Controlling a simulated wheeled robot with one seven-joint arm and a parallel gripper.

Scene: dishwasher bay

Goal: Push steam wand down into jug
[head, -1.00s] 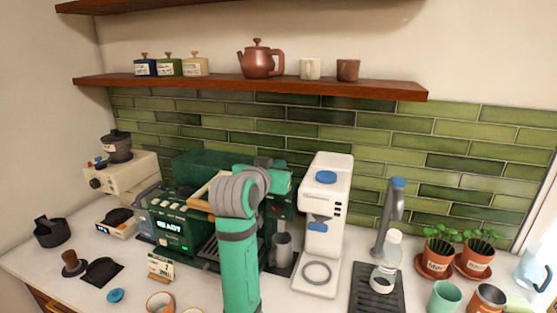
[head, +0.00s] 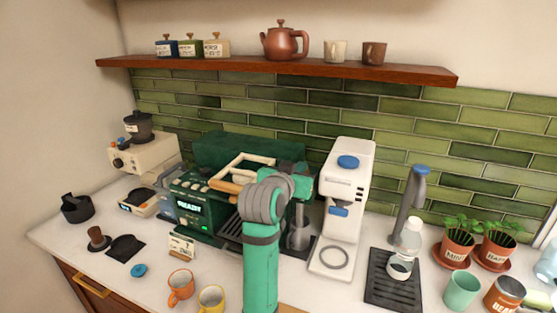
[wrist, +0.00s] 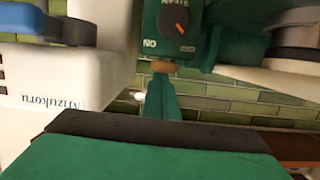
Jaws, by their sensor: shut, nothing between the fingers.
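The metal jug (head: 299,236) stands on the counter at the right end of the green coffee machine (head: 190,203), partly hidden by my arm. I cannot make out the steam wand in the head view. In the wrist view, upside down, the machine's steam knob (wrist: 174,20) shows its orange mark, with a tan-tipped green part below it; I cannot tell if that part belongs to the wand. My gripper (wrist: 155,130) shows as a dark and green edge low in the wrist view. It is shut and empty near the machine's right end. Its fingertips are hidden in the head view.
A white machine (head: 345,200) stands close right of the jug. Farther right are a drip tray (head: 390,290) with a tap and bottle, and potted plants (head: 457,245). An orange mug (head: 180,286) and a yellow mug (head: 211,299) stand in front. A wooden shelf (head: 230,67) hangs above.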

